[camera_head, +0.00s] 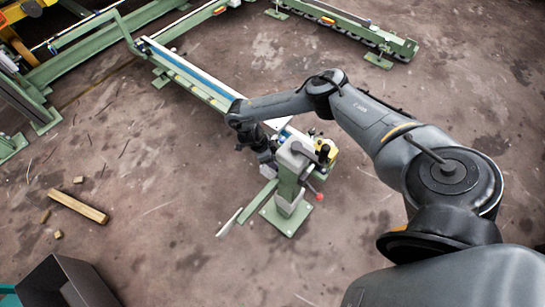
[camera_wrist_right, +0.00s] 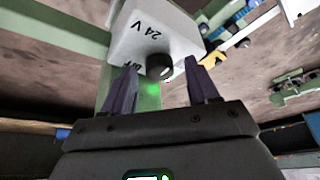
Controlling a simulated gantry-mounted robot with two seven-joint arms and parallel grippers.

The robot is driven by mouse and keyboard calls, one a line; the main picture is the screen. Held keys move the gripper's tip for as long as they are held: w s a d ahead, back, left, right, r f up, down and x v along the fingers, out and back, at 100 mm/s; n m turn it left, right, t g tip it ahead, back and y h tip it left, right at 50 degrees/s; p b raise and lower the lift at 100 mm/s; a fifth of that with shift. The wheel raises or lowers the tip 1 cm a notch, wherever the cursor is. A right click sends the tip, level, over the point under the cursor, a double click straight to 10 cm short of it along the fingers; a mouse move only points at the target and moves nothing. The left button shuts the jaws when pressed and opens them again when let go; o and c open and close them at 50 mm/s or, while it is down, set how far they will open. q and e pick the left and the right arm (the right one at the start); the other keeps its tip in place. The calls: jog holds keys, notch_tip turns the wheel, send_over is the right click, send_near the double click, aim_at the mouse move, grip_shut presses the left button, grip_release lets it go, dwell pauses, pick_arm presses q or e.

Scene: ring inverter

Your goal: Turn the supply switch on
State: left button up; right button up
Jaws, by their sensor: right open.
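The supply switch is a black round knob (camera_wrist_right: 159,66) on a light grey box (camera_wrist_right: 135,35) marked "24 V". A second marking beside the knob is partly hidden by a finger, so I cannot read it fully. My right gripper (camera_wrist_right: 161,88) is open, one finger on each side of the knob in the wrist view. I cannot tell whether the fingers touch it. In the head view, the grey box (camera_head: 293,156) tops a green post, and my right gripper (camera_head: 266,164) is at its left side. The knob is hidden there. My left gripper is not in view.
A green glow (camera_wrist_right: 153,89) shows just below the knob. A green conveyor frame (camera_head: 185,70) runs up and left from the post. A wooden beam (camera_head: 77,206) and small blocks lie on the floor at left. A dark bin (camera_head: 68,283) stands at lower left.

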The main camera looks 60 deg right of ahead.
jog(key=shift+w+a+r, duration=0.1)
jog(key=shift+r, duration=0.35)
jog(key=p+v, duration=0.6)
jog(key=v, duration=0.4)
jog(key=shift+a+f, duration=0.1)
jog(key=shift+a, duration=0.05)
